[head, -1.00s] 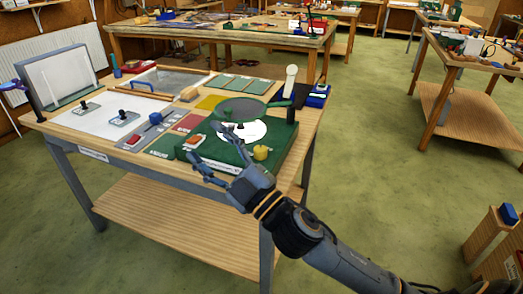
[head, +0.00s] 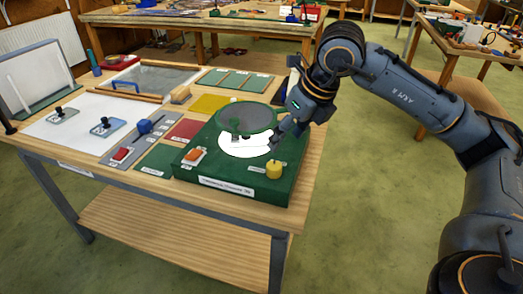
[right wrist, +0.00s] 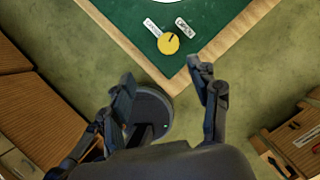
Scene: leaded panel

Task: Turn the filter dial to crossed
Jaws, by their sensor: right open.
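The filter dial is a round yellow knob (head: 274,169) on the front right corner of the green box (head: 235,186). In the right wrist view the dial (right wrist: 168,43) shows a short dark mark pointing up, slightly right. Two small white labels (right wrist: 184,27) lie on its far side, too blurred to read surely. A green-rimmed round filter (head: 247,118) stands above a white disc (head: 240,147) on the box. My right gripper (head: 278,140) is open and empty, above the box near the dial and apart from it. My left gripper is not in view.
An orange switch (head: 195,155) sits on the box's left part. Left of it are a red switch (head: 121,154), a blue knob (head: 145,126) and a white sheet (head: 75,118). Open floor lies right of the bench.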

